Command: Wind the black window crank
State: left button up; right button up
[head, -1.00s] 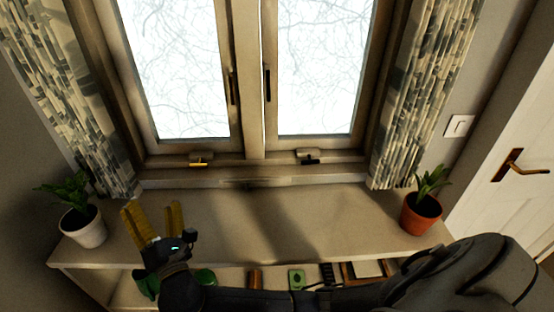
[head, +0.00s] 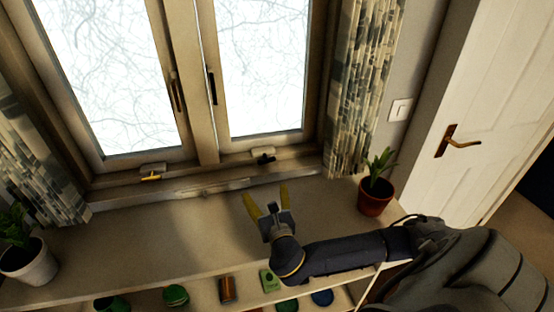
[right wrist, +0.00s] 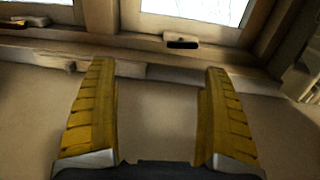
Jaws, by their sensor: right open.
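The black window crank (head: 265,158) sits on the sill frame under the right window pane. It also shows in the right wrist view (right wrist: 182,43), ahead of and between my fingers, a little right of centre. A yellow crank (head: 151,177) sits under the left pane. My right gripper (head: 266,196) is open and empty above the shelf top, in front of the black crank and apart from it. Its yellow fingers are spread wide in the right wrist view (right wrist: 160,85). My left gripper is not in view.
A plant in a terracotta pot (head: 375,197) stands to the right of my right gripper, and one in a white pot (head: 28,262) at the far left. A curtain (head: 364,80) hangs right of the window. The shelf top (head: 170,240) is otherwise clear. Small items sit on the lower shelf.

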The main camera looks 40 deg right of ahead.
aim_at(267, 161)
jog(key=d, duration=0.1)
jog(key=s+d, duration=0.1)
jog(key=d, duration=0.1)
jog(key=shift+s+d+g+h, duration=0.1)
jog(key=shift+g+h, duration=0.2)
jog(key=shift+h, duration=0.1)
jog(key=shift+d, duration=0.3)
jog(key=shift+d+n, duration=0.15)
jog(key=shift+n, duration=0.15)
jog(key=x, duration=1.7)
jog(key=c, duration=1.7)
grip_shut()
jog(key=shift+r, duration=0.1)
